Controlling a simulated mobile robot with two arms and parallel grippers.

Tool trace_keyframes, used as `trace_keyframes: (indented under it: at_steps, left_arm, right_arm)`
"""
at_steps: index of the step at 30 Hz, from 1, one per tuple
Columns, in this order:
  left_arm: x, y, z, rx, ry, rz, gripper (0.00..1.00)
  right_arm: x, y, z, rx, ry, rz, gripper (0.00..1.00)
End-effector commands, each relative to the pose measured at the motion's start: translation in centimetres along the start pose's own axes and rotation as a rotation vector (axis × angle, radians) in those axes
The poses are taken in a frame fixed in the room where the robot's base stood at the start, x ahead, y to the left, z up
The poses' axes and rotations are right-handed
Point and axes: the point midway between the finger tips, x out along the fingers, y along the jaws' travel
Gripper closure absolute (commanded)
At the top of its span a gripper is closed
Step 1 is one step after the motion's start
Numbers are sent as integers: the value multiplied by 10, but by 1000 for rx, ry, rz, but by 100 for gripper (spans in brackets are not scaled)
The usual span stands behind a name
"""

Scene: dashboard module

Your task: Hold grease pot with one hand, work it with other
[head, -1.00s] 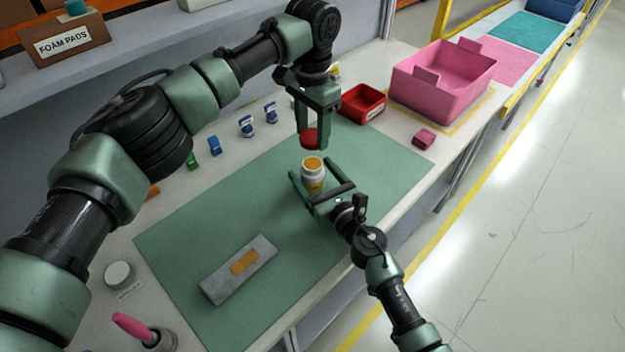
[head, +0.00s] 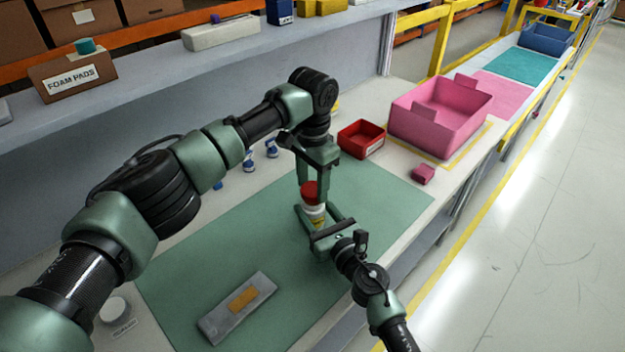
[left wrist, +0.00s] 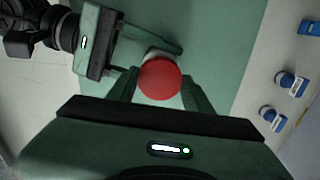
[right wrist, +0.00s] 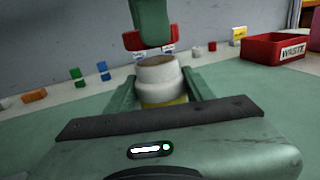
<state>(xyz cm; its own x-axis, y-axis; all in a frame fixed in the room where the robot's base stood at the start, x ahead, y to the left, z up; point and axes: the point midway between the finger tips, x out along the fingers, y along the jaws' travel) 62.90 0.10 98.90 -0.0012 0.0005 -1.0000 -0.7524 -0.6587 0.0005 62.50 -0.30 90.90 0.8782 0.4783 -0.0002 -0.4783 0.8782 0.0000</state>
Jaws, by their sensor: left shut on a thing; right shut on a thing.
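The grease pot (head: 314,213) is a white jar with a yellow label, upright over the green mat. My right gripper (head: 322,222) is shut around its body. The right wrist view shows the pot (right wrist: 160,77) between the fingers. My left gripper (head: 311,186) points down from above, shut on the red lid (head: 310,190). The lid (right wrist: 150,39) is just above the pot's mouth in the right wrist view, with a narrow gap seeming to show. In the left wrist view the round lid (left wrist: 160,80) hides most of the pot.
A grey tray with an orange patch (head: 238,306) lies on the green mat (head: 200,268). A red waste bin (head: 361,139), a pink crate (head: 440,118) and a small pink block (head: 423,173) stand at the right. Small blue-and-white items (head: 272,148) line the back. A shelf runs above.

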Motion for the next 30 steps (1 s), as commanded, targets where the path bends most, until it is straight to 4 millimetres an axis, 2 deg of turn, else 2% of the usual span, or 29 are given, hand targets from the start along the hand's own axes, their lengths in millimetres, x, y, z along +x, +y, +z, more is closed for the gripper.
trace_keyframes:
  at_steps: [11, 21, 30]
  left_arm:
    - [0, 0, 0, 0, 0, 0, 87]
    - [16, 0, 0, 1, 0, 1, 87]
    - [17, 0, 0, 1, 1, -1, 87]
  right_arm:
    - [0, 0, -1, 0, 1, 0, 100]
    - [0, 0, -1, 0, 1, 0, 100]
    - [0, 0, -1, 0, 1, 0, 100]
